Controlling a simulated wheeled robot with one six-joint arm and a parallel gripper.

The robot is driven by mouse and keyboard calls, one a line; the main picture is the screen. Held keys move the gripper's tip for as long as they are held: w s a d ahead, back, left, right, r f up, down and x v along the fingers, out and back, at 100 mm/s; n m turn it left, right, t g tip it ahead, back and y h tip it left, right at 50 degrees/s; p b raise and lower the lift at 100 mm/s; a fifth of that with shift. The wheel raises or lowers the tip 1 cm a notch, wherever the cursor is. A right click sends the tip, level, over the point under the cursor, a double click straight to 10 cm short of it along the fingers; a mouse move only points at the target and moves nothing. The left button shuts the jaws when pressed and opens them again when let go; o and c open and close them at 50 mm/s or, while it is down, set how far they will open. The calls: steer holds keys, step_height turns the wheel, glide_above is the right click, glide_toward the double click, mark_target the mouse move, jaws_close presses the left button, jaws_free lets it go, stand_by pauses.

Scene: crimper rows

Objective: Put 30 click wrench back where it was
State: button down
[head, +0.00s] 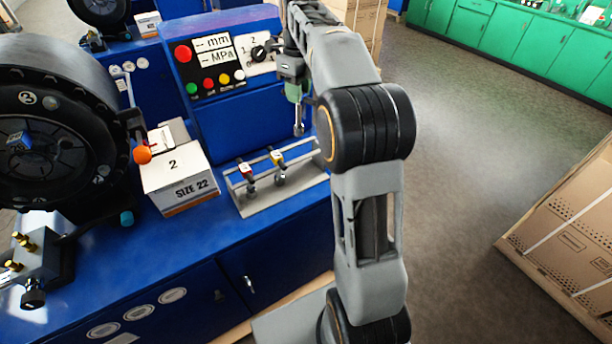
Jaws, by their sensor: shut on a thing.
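My gripper (292,76) is shut on a wrench with a green handle (294,92) and a metal shaft pointing down. The label on it is too small to read. The wrench hangs upright above the right part of a grey two-rail rack (256,208), apart from it as far as I can tell. In the rack stand a wrench with a red top (244,170) at the left and one with a yellow top (277,160) in the middle. The rack's right end, beside my arm, shows no wrench.
The rack stands on a blue bench. Left of it are a white box marked SIZE 22 (180,180) and a large black crimper (60,130). Behind is a control panel (215,62) with buttons. A cardboard crate (570,240) stands at right; the floor between is clear.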

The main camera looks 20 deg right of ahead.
mark_target(298, 128)
steer(key=shift+d+r, duration=0.45)
steer(key=shift+d, duration=0.1)
step_height(298, 128, down, 17)
steer(key=b, duration=0.2)
steer(key=shift+d+h, duration=0.3)
steer(key=shift+d, duration=0.05)
steer(key=shift+f, duration=0.3)
steer(key=c, duration=0.9)
jaws_free()
